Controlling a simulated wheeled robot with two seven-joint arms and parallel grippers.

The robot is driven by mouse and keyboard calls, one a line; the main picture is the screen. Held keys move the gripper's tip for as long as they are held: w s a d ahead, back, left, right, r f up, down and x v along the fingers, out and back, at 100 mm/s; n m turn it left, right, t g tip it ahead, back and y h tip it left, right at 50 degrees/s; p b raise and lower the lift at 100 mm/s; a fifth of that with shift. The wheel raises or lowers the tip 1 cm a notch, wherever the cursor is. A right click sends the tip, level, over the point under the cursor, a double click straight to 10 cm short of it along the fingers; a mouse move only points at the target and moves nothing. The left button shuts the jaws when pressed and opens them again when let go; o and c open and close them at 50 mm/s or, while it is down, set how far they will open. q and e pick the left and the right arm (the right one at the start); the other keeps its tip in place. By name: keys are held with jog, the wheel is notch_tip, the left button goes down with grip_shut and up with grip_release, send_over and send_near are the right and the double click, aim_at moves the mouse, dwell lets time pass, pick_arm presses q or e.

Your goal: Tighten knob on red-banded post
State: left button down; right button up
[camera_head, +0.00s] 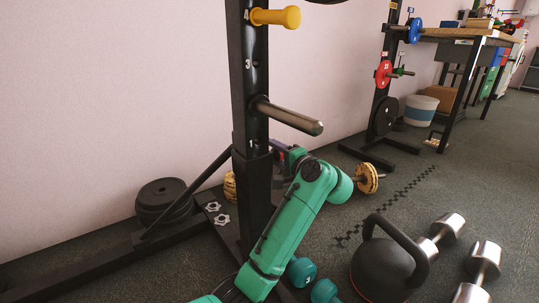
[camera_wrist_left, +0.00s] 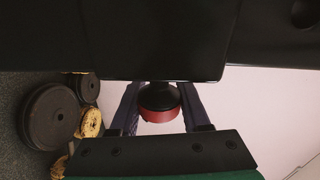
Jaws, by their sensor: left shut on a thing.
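A black upright post (camera_head: 256,185) with white numbers stands at the centre of the head view. It shows as a dark block across the top of the wrist view (camera_wrist_left: 155,40). A black knob with a red band (camera_wrist_left: 160,114) sits against it. My left gripper (camera_wrist_left: 159,98) has one dark finger on each side of the knob and is shut on it. In the head view my left arm's end is beside and partly behind the post, so the knob and fingertips are hidden. I see no red band on the post there. My right gripper is not in view.
A kettlebell (camera_head: 385,270), teal dumbbells (camera_head: 301,271) and chrome-ended dumbbells (camera_head: 482,262) lie on the floor at right. Black plates (camera_head: 164,203) lie left. A second rack (camera_head: 387,75) stands behind.

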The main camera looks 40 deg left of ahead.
pick_arm(q)
jog(key=h+p, duration=0.1)
jog(key=h, duration=0.1)
jog(key=f+g+h+p, duration=0.1)
jog(key=h, duration=0.1)
jog(key=shift+d+f+h+p, duration=0.15)
jog(key=shift+f+h+p, duration=0.05)
jog(key=shift+h+p, duration=0.15)
jog(key=shift+c, duration=1.9)
grip_release()
